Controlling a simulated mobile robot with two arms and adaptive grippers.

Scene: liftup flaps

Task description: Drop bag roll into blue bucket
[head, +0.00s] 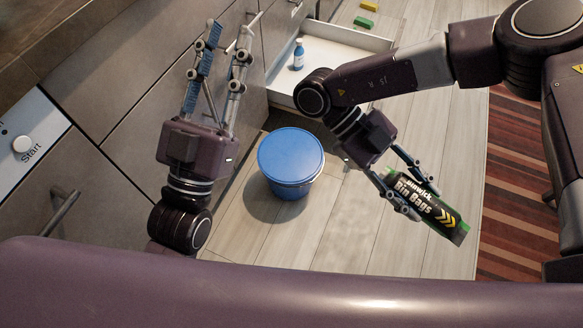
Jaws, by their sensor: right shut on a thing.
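The bag roll (440,214) is a dark roll with green ends and a "Bin Bags" label. My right gripper (409,188) is shut on its upper left end and holds it tilted, to the right of the bucket. The blue bucket (290,185) stands upright on the floor in the middle. Its top looks like a flat blue lid (291,154), and its inside is not visible. My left gripper (236,30) is open and empty, up and left of the bucket, in front of the cabinet fronts.
A white drawer (345,58) is open behind the bucket and holds a blue bottle (298,55). A green block (364,22) and a yellow block (369,6) lie farther back. A striped rug (515,200) is at right. Wooden floor (345,235) between bucket and roll is clear.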

